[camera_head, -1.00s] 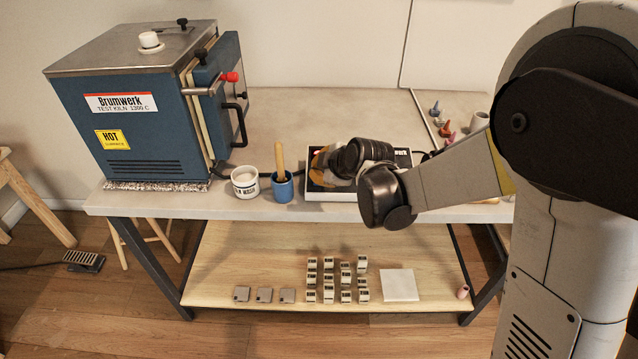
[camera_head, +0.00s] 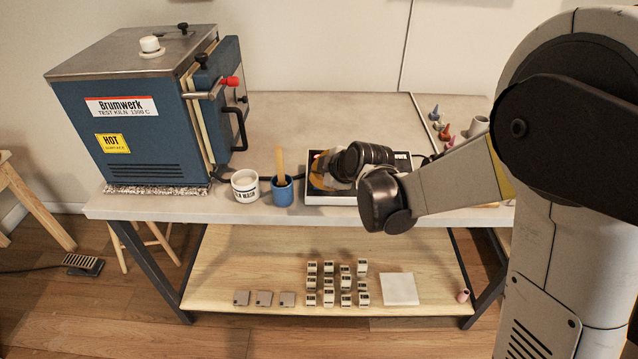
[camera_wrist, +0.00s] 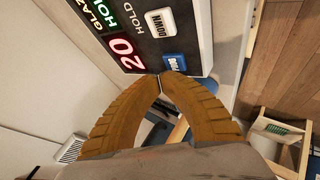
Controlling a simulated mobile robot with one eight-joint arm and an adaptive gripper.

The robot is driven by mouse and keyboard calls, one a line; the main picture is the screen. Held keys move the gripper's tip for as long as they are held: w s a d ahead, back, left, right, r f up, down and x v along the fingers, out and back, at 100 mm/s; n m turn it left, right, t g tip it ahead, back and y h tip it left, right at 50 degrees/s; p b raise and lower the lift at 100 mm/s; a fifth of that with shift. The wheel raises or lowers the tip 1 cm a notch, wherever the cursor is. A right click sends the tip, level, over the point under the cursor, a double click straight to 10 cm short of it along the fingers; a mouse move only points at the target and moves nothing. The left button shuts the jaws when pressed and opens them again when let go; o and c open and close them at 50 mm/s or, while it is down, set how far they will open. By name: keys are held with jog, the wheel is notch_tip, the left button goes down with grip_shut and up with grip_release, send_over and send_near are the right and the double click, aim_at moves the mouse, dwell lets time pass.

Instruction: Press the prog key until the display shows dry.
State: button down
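The controller (camera_head: 330,200) is a box with a dark face and pale edge at the front of the table, mostly hidden by my arm in the head view. In the wrist view its panel (camera_wrist: 133,22) shows a partly cut-off yellow word starting "GLAZ", a green word and a red "20". A white DOWN key (camera_wrist: 160,22) and a blue key (camera_wrist: 174,62), its label seemingly PROG, lie on it. My gripper (camera_wrist: 160,76) is shut and empty, its tips together just beside the blue key. Whether they touch it, I cannot tell. My gripper also shows in the head view (camera_head: 318,178).
A blue kiln (camera_head: 150,130) stands on the table at left. A white cup (camera_head: 245,186) and a blue cup (camera_head: 282,192) with a wooden handle stand left of the controller. Small coloured cones (camera_head: 445,133) are at the right. The middle of the tabletop is clear.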

jog(key=shift+f, duration=0.15)
jog(key=shift+w+f+b, duration=0.1)
jog(key=shift+f+b, duration=0.2)
jog(key=shift+b, duration=0.1)
jog(key=shift+w+f+b, duration=0.1)
jog(key=shift+f+b, duration=0.25)
jog(key=shift+f, duration=0.05)
dwell(0.6)
jog(key=shift+r, duration=0.1)
jog(key=shift+s+r+p, duration=0.2)
jog(key=shift+r+p, duration=0.4)
jog(key=shift+r, duration=0.15)
jog(key=shift+s+r+p, duration=0.2)
jog(key=shift+r+p, duration=0.4)
jog(key=shift+r, duration=0.2)
jog(key=shift+s+r+p, duration=0.2)
jog(key=shift+r+p, duration=0.45)
jog(key=shift+r, duration=0.2)
jog(key=shift+s+r+p, duration=0.2)
jog(key=shift+r+p, duration=0.4)
jog(key=shift+r, duration=0.2)
